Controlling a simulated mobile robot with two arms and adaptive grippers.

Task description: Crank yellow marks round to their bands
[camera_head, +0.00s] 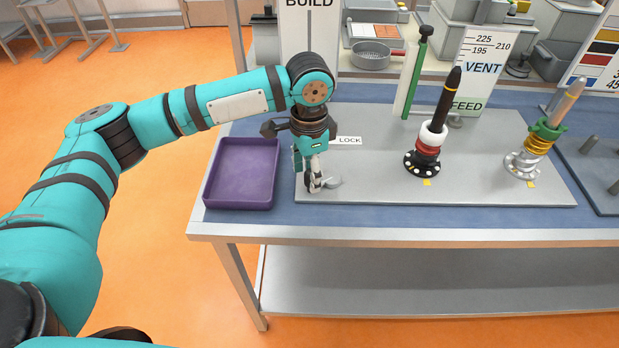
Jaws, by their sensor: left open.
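My left gripper (313,182) points down at the near left of the grey plate (375,190), open, beside a small grey round piece (333,183) below the LOCK label (348,140). I cannot tell whether they touch. A black post (447,98) stands on a black base with pale dots (422,166), with a white collar (433,134) and red rings. A tan-tipped post (568,102) stands on a silver base (522,164), with a green collar (548,130) and yellow rings. A yellow mark (427,183) lies before the black base, another (531,184) before the silver one. My right gripper is out of view.
A purple tray (211,190) stands left of the plate on the blue table. A green rod with a black top (415,72) rises behind the plate. VENT and FEED signs (482,68) stand at the back. The plate between my gripper and the black base is clear.

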